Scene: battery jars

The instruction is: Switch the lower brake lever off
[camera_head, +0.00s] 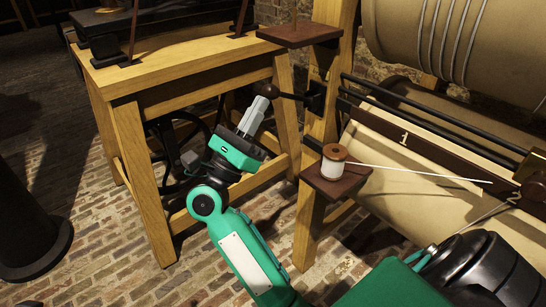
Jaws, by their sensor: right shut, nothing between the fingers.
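A dark brake lever (290,96) juts out to the left from a black bracket (315,97) on the wooden post. Its round knob (270,91) is at its left end. My right gripper (262,99) reaches up from below on its green arm, with its grey fingers shut and empty. The fingertips are right at the knob, just below and left of it in the picture. I cannot tell whether they touch it. No second brake lever can be made out. My left gripper is not in view.
A wooden bench (165,72) stands at the left, its legs close to my right arm. A white thread spool (333,162) sits on a small brown shelf (350,185) on the post. Large drums (455,40) and dark rails fill the right. Brick floor (110,235) is open at lower left.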

